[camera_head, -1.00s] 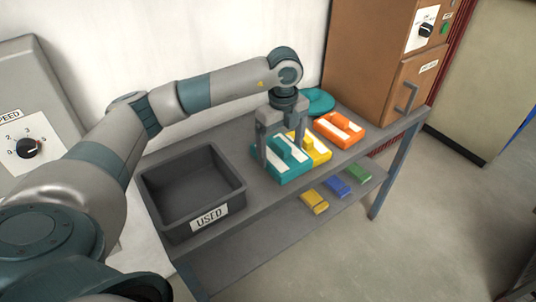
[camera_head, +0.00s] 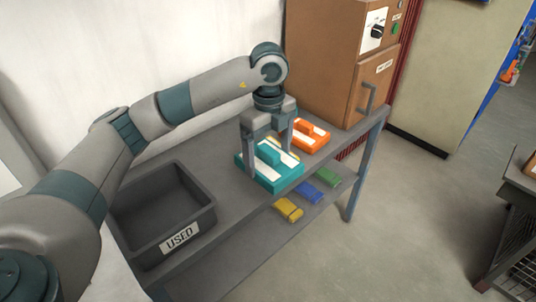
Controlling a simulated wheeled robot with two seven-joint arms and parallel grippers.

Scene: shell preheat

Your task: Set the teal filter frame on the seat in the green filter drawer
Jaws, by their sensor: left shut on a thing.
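The teal filter frame (camera_head: 287,180), a flat block with a raised teal bar and white strips, is at the front edge of the grey table. My left gripper (camera_head: 268,160) points down and is shut on it. The frame covers most of a yellow piece behind it, and I cannot tell how high it is above the tabletop. The green filter drawer and its seat are not clearly in view. My right gripper is not in view.
A black bin (camera_head: 207,221) labelled USED stands left of the frame. An orange frame (camera_head: 307,137) lies behind right, near a brown cabinet (camera_head: 322,60). Yellow, blue and green pieces (camera_head: 328,177) lie on the lower shelf. Open floor lies to the right.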

